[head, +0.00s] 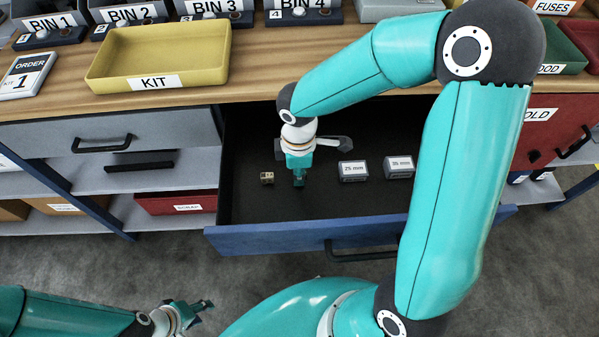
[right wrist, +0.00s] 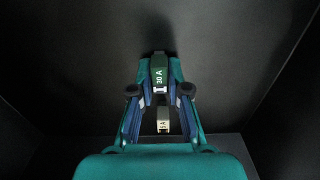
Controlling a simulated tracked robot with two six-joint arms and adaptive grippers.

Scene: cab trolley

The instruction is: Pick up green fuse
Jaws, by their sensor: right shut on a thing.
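The green fuse (right wrist: 160,72), marked 30 A, is between the fingertips of my right gripper (right wrist: 160,90) in the right wrist view. The gripper is shut on it. In the head view my right gripper (head: 299,178) points down inside the open drawer; its fingers mostly hide the fuse there. I cannot tell whether the fuse touches the drawer floor. A small beige fuse (head: 267,178) lies to the left on the drawer floor; a beige fuse (right wrist: 163,120) also shows in the right wrist view. My left gripper (head: 203,312) is empty with fingers apart, low at the left.
The open drawer (head: 260,238) has a blue front and dark floor. Boxes marked 25 mm (head: 353,172) and 35 mm (head: 399,167) stand right of the gripper.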

